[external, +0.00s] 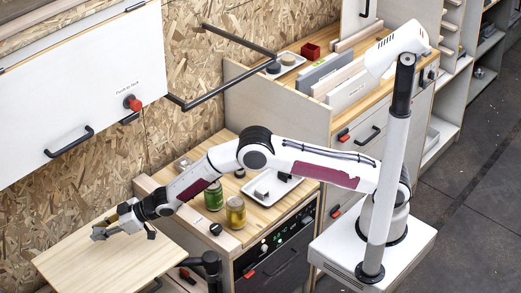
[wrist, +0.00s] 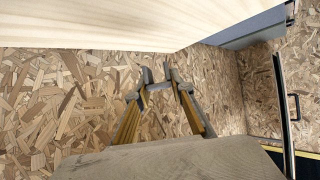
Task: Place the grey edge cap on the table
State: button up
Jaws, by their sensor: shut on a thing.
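My gripper (external: 122,218) hangs over the light wooden table (external: 75,262) at the lower left of the external view. A small grey piece, which looks like the grey edge cap (external: 101,233), shows at its tip. I cannot tell whether the cap touches the table. The pale wooden table edge (wrist: 110,25) fills the top of the wrist view.
A chipboard wall (external: 80,190) stands behind the table. A white wall cabinet (external: 85,90) hangs above. The front of the table is clear.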

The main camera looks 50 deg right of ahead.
send_over(106, 254)
jog(key=shift+s+f, duration=0.15)
jog(key=shift+f, duration=2.1)
jog(key=shift+f, duration=0.15)
jog(key=shift+f, duration=1.75)
jog(key=shift+f, duration=0.15)
jog(key=o, duration=0.9)
jog(key=shift+c, duration=0.2)
jog(key=shift+v, duration=6.05)
